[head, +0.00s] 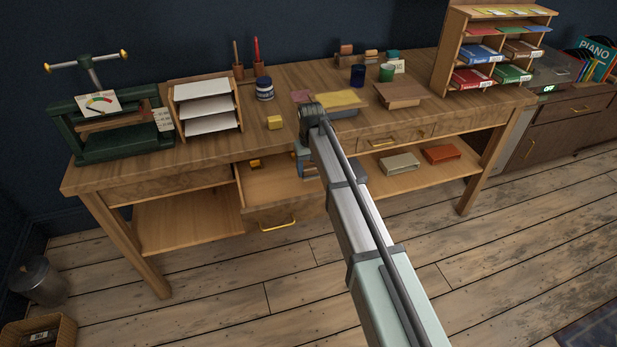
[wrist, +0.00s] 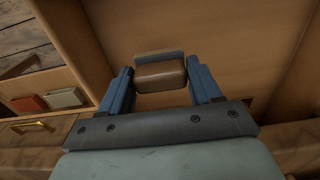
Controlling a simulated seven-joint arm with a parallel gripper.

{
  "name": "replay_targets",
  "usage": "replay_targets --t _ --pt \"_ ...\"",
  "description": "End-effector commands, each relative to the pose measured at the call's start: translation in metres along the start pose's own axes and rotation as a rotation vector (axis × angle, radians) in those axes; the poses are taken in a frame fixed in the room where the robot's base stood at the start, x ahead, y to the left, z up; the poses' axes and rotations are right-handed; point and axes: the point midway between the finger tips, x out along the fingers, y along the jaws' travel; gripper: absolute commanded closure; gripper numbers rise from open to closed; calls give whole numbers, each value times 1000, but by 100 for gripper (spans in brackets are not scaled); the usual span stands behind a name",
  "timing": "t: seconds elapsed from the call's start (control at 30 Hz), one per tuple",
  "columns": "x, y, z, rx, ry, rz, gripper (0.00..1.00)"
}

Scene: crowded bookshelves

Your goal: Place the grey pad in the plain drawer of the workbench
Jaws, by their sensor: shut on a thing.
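The workbench (head: 190,150) has a drawer (head: 278,214) pulled open at its front, with a brass handle on the front face. My gripper (head: 307,172) points down at the right side of the open drawer. In the wrist view my gripper (wrist: 159,68) is shut on a small brown block with a grey layer along one side, seemingly the grey pad (wrist: 160,54). Bare wood, seemingly the drawer's inside, shows behind it.
A second drawer (head: 395,138) at the right is closed. A paper tray stack (head: 207,104), a yellow block (head: 274,122), a paint jar (head: 264,88) and a yellow-topped stack (head: 337,100) stand on the top. A beige box (head: 399,163) and a red box (head: 441,154) lie on the lower shelf.

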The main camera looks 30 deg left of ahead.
Motion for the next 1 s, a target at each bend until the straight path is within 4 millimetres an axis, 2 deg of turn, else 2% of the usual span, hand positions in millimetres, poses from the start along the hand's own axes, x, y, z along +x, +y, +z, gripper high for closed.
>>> replay_targets --t 0.17,0.4,0.83,0.87,1.0 --pt "13 0 0 0 -1 0 65" --pt "40 0 0 0 -1 0 65" --pt "46 0 0 0 0 0 65" --pt "47 0 0 0 0 0 36" --pt "46 0 0 0 0 0 22"
